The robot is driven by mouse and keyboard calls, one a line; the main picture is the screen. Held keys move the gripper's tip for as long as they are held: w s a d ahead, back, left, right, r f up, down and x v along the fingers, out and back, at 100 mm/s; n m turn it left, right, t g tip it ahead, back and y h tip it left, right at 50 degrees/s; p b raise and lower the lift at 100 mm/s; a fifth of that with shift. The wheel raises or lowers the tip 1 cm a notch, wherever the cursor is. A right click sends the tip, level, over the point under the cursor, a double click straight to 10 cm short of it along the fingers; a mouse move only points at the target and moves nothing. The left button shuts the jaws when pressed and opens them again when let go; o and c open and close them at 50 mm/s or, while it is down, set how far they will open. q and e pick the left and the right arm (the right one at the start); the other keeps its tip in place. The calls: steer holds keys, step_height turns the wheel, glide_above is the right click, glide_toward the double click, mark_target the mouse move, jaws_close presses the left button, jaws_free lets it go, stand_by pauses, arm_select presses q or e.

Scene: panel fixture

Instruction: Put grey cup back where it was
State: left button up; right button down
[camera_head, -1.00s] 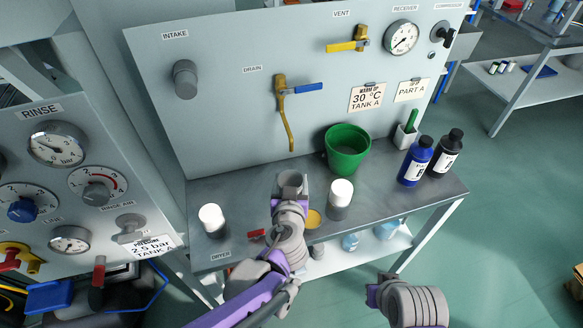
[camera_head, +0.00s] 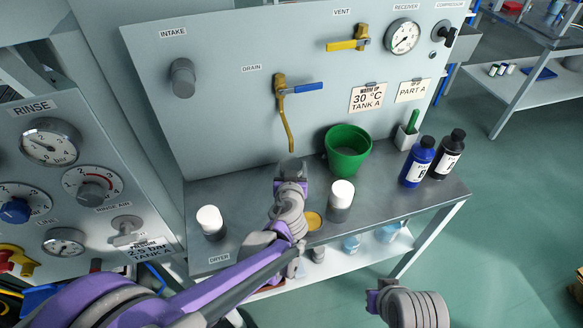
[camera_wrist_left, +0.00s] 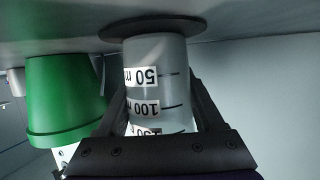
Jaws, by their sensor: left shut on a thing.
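The grey cup (camera_head: 291,168) is at the middle of the bench, in front of the panel and left of the green bucket (camera_head: 347,151). My left gripper (camera_head: 290,184) is shut around it and hides most of it in the head view. In the left wrist view, which is upside down, the cup (camera_wrist_left: 157,80) shows volume marks between the two fingers. Its base end is at or very near the bench top, over a dark round patch (camera_wrist_left: 152,27); I cannot tell whether they touch. Part of my right arm shows at the lower right; its finger state is unclear.
White-topped containers stand at left (camera_head: 211,222) and right (camera_head: 340,201) of my left arm. A yellow round item (camera_head: 312,221) lies near the front edge. Blue (camera_head: 417,162) and black (camera_head: 447,154) bottles stand at right. The drain pipe (camera_head: 286,129) hangs behind the cup.

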arm_select(q)
steer(key=shift+f, duration=0.15)
steer(key=o, duration=1.4)
steer(key=shift+s+r, duration=0.15)
steer(key=shift+r, duration=0.1)
steer(key=p+v, duration=0.2)
steer(key=v, duration=0.9)
steer(key=shift+s, duration=0.35)
